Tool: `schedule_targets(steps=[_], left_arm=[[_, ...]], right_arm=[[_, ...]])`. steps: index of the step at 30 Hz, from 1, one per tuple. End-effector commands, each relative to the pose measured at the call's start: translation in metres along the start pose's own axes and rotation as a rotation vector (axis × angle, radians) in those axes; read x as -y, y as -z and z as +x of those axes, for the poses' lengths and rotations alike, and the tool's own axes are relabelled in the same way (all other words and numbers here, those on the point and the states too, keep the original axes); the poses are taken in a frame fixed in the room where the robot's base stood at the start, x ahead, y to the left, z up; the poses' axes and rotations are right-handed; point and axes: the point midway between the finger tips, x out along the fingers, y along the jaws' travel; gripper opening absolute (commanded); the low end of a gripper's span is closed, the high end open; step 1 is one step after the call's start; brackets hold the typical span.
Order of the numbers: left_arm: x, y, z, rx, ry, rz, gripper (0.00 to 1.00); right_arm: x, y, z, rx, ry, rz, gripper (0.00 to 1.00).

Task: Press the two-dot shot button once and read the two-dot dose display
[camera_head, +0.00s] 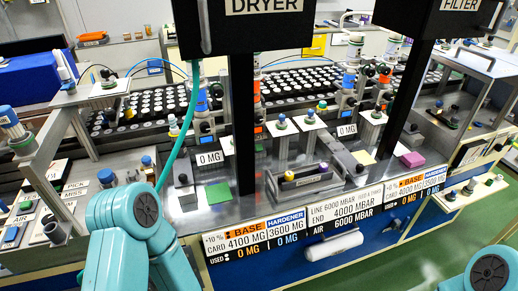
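Two small white displays, a left one (209,158) and a right one (346,130), each read "0 MG". I cannot make out dots on either, so I cannot tell which is the two-dot display. Several small round knobs or buttons stand on the bench, including a blue-topped one (147,161) and one on a white plate (282,121); no two-dot mark is legible. My teal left arm shows at the lower left and my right arm at the lower right corner. Neither gripper shows.
Black "DRYER" (262,30) and "FILTER" (440,22) boxes on dark posts block part of the bench. A grey tray (299,182) holds small tubes. A front panel (345,212) reads "AIR 6000 MBAR".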

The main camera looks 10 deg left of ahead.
Motion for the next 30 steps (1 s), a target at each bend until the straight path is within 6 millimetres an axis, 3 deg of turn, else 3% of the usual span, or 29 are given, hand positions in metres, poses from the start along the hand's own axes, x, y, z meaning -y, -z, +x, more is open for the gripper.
schedule_targets(steps=[7, 12, 13, 30], left_arm=[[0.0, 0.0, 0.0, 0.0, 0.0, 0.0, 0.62], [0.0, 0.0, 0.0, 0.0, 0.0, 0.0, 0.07], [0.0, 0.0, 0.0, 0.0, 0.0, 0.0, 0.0], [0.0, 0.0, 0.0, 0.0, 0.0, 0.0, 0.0]], right_arm=[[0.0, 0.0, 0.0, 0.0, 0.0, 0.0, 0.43], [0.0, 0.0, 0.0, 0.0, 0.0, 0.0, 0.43], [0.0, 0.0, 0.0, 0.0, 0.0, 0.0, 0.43], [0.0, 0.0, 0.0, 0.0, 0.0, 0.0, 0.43]])
